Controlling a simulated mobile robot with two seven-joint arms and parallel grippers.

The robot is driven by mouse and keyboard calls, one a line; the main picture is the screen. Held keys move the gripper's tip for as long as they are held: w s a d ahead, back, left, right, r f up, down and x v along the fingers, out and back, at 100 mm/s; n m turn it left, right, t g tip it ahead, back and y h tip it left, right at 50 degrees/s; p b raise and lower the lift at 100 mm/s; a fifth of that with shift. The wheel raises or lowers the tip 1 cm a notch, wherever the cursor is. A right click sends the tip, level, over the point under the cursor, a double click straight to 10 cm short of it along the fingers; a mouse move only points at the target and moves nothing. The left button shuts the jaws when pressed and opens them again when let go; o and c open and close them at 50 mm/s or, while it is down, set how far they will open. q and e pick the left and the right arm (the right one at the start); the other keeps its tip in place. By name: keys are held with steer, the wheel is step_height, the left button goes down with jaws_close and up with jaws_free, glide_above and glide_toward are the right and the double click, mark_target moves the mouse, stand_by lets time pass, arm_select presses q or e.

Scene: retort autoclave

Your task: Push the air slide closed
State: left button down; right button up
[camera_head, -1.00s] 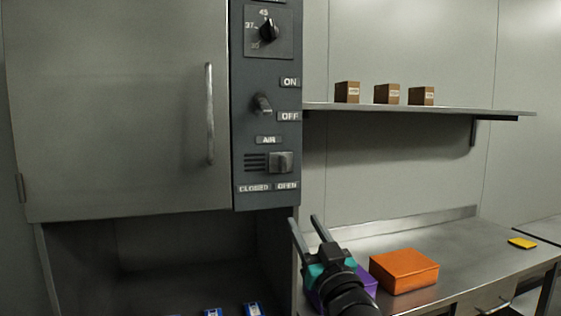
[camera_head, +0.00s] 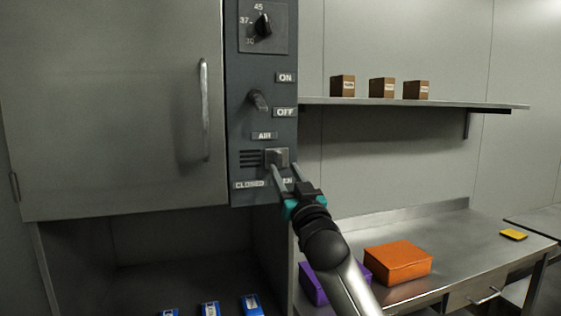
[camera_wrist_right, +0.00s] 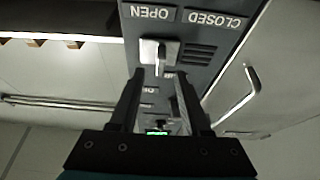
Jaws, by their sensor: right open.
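The air slide (camera_head: 276,157) is a grey square knob on the dark control panel, under the AIR label (camera_head: 264,135). It sits at the right end of its track, above the OPEN label, with the slotted vent to its left bare. My right gripper (camera_head: 284,168) is open, its fingertips just below and around the knob in the head view. In the right wrist view the knob (camera_wrist_right: 158,50) shows upside down beyond and between the open fingers (camera_wrist_right: 157,80). I cannot tell whether a finger touches it. My left gripper is not in view.
The cabinet door (camera_head: 115,110) with its bar handle (camera_head: 204,110) is left of the panel. The on/off switch (camera_head: 257,100) and dial (camera_head: 263,25) are above the slide. An orange box (camera_head: 398,262) and a purple box (camera_head: 312,284) stand on the bench at lower right.

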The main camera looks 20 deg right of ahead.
mark_target(280, 162)
steer(key=shift+x, duration=2.15)
steer(key=shift+c, duration=0.2)
jaws_close()
steer(key=shift+a, duration=0.1)
